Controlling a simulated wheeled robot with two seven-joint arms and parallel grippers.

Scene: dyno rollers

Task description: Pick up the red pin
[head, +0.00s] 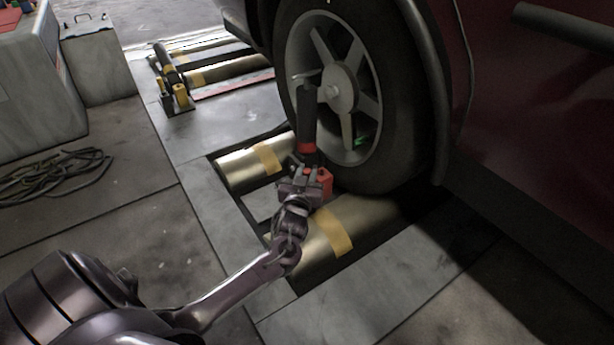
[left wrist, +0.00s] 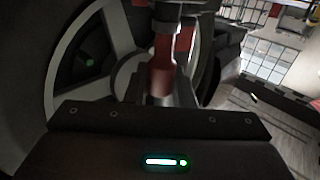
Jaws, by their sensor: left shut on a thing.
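My left gripper (head: 304,168) is in front of the car wheel, above the gap between the front rollers. It is shut on a red part that I take to be the red pin (left wrist: 162,78), seen upright in the middle of the left wrist view. A black upright post (head: 307,115) with a red band rises just beyond the gripper, against the wheel. A red block (head: 326,183) shows just right of the gripper. The gripper partly hides where these parts join. My right gripper is in neither view.
The car wheel (head: 343,85) stands close beyond the gripper. A metal roller (head: 318,236) with a yellow band lies below it. A similar yellow-and-black device (head: 180,95) stands by the far rollers. Coiled cables (head: 55,175) lie on the floor at left.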

